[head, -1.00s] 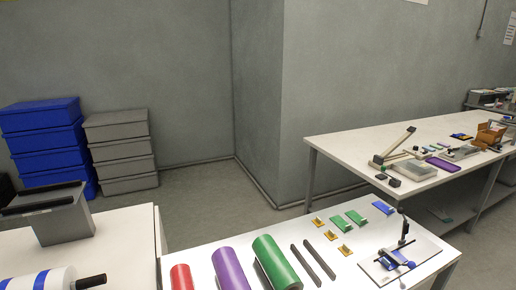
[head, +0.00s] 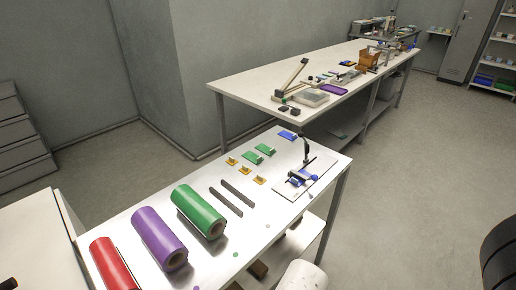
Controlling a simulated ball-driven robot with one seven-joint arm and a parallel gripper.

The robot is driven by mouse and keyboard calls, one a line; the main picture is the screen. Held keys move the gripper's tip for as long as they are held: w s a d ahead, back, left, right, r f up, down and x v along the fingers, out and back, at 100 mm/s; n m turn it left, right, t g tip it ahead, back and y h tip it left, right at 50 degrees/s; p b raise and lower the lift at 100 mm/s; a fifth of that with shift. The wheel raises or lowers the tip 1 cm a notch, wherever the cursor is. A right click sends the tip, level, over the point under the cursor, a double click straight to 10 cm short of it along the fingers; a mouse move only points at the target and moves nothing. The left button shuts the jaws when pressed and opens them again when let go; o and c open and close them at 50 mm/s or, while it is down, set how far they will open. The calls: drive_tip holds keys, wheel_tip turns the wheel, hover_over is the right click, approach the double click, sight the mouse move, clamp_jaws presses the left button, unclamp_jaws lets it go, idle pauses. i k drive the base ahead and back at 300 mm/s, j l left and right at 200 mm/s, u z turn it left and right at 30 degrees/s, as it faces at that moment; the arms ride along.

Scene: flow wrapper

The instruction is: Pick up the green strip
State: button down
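Two small flat green pieces lie on the near white table, a nearer one (head: 252,157) and a farther one (head: 267,149). Each carries a small pale part on top. A blue piece (head: 288,135) lies beyond them in the same row. A large green roll (head: 203,214) lies further left on the same table. I cannot tell for sure which green thing is the strip. My gripper is not in view.
A purple roll (head: 160,240), a red roll (head: 110,266), two dark bars (head: 238,193) and several small orange pieces (head: 245,170) share the near table. A clamp fixture on a white plate (head: 318,185) stands at its right end. A long white workbench (head: 262,85) stands behind, with floor between.

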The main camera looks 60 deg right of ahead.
sight(265, 148)
drive_tip(key=z, duration=0.85)
